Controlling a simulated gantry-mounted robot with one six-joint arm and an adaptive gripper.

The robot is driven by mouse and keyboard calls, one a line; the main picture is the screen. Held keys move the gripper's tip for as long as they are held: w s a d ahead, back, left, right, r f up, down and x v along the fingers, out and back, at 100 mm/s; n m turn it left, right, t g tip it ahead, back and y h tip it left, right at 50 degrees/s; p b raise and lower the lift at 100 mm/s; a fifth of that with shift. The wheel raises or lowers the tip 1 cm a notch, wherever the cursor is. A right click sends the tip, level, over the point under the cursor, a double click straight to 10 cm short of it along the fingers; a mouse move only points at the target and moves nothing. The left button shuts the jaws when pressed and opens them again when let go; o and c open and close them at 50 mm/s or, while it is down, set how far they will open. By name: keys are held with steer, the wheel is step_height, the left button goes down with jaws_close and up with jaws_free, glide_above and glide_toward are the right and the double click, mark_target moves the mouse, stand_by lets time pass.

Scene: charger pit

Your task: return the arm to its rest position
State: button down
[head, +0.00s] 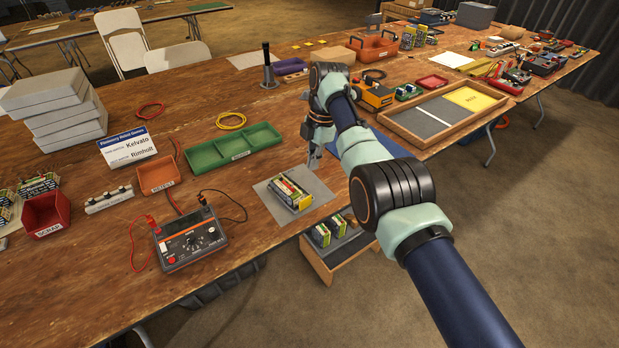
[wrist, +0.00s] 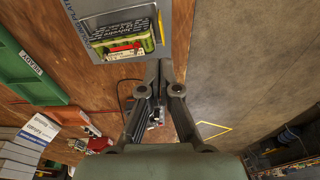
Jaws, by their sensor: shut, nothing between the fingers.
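My arm reaches in from the lower right in the head view and bends over the front edge of the wooden table. My gripper (head: 314,161) points down just behind the grey plate (head: 321,193). In the wrist view my gripper (wrist: 160,66) has its fingers together with nothing between them. A yellow and green battery pack (head: 290,194) lies on the grey plate. It also shows in the wrist view (wrist: 125,45), just beyond the fingertips and apart from them.
A meter (head: 190,240) with red and black leads stands left of the plate. A green READY tray (head: 233,148) lies behind it. A wooden sorting tray (head: 443,112) is to the right. A low stand with batteries (head: 338,260) is below the table edge.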

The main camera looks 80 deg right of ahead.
step_height(320, 180, up, 2)
steer(key=shift+s, duration=0.15)
stand_by(0.4)
steer(key=w+a+f+m+t+h+p, duration=0.1)
steer(key=w+a+f+h+p, duration=0.1)
steer(key=w+a, duration=0.8)
steer(key=w+a+f+m+t+h+p, duration=0.1)
steer(key=w+a+m+p, duration=0.3)
steer(key=w, duration=1)
steer(key=w+a+r+t+p, duration=0.1)
steer(key=w+a+r+t, duration=0.15)
steer(key=a, duration=1.25)
steer(key=w+a+r+t+p, duration=0.1)
steer(key=w+a+t, duration=0.15)
steer(key=a, duration=1.15)
steer(key=s+a+r+m+t+y+p, duration=0.1)
steer(key=s+a+r+m+t, duration=0.1)
steer(key=s+a+r, duration=0.35)
steer(key=s+a+r+m+t+y+p, duration=0.1)
steer(key=s+a+r+t+p, duration=0.15)
steer(key=s+a, duration=0.6)
step_height(320, 180, up, 38)
steer(key=w+a+p, duration=0.1)
steer(key=w+p, duration=0.1)
steer(key=p, duration=3.4)
steer(key=shift+w+a+p, duration=0.3)
steer(key=shift+w+a, duration=0.1)
